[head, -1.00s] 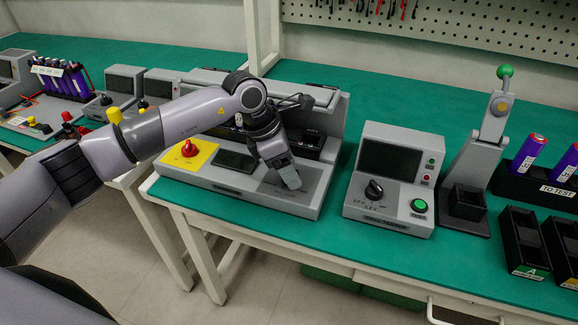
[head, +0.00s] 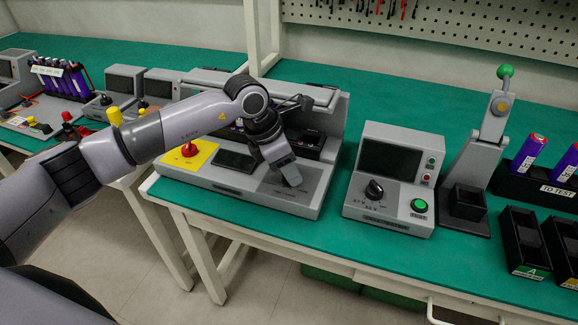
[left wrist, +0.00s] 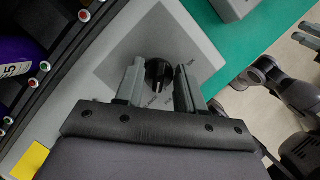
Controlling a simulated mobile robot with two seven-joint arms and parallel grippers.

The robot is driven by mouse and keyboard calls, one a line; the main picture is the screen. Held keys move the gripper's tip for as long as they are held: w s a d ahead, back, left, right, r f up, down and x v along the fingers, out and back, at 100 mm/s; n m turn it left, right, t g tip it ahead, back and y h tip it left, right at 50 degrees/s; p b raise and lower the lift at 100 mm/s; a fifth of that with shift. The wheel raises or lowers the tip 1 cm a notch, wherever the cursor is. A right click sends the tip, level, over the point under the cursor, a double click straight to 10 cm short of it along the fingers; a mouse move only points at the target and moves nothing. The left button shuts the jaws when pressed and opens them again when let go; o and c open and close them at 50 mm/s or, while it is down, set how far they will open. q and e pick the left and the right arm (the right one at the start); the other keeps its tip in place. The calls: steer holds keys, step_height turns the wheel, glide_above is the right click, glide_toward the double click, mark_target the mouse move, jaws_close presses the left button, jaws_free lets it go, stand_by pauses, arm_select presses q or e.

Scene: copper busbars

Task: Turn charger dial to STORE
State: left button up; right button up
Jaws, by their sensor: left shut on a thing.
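The charger (head: 225,192) is the long grey unit in the middle of the bench. Its black dial (left wrist: 158,72) shows in the left wrist view on a dark grey panel. My left gripper (head: 291,179) reaches down over the right part of the charger. In the left wrist view its fingers (left wrist: 158,88) stand on either side of the dial and are shut on it. In the head view the gripper hides the dial.
A yellow plate with a red knob (head: 188,150) and a dark screen (head: 234,160) sit on the charger, left of the gripper. A grey tester (head: 390,170) with its own black dial (head: 374,189) stands to the right. Green bench top (head: 335,165) shows between them.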

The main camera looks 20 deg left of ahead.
arm_select(q)
steer(key=shift+n+t+y, duration=0.3)
steer(key=shift+n+t, duration=0.1)
steer(key=shift+n, duration=0.8)
steer(key=n+y+b, duration=0.1)
steer(key=n, duration=0.2)
steer(key=shift+d+n+t, duration=0.1)
steer(key=shift+n+t, duration=0.2)
steer(key=shift+t, duration=0.1)
steer(key=n+y+b, duration=0.2)
steer(key=n, duration=0.2)
steer(key=shift+n, duration=0.3)
steer(key=shift+n+y+b, duration=0.7)
steer(key=shift+n+b, duration=0.2)
steer(key=shift+n, duration=1)
steer(key=o, duration=1)
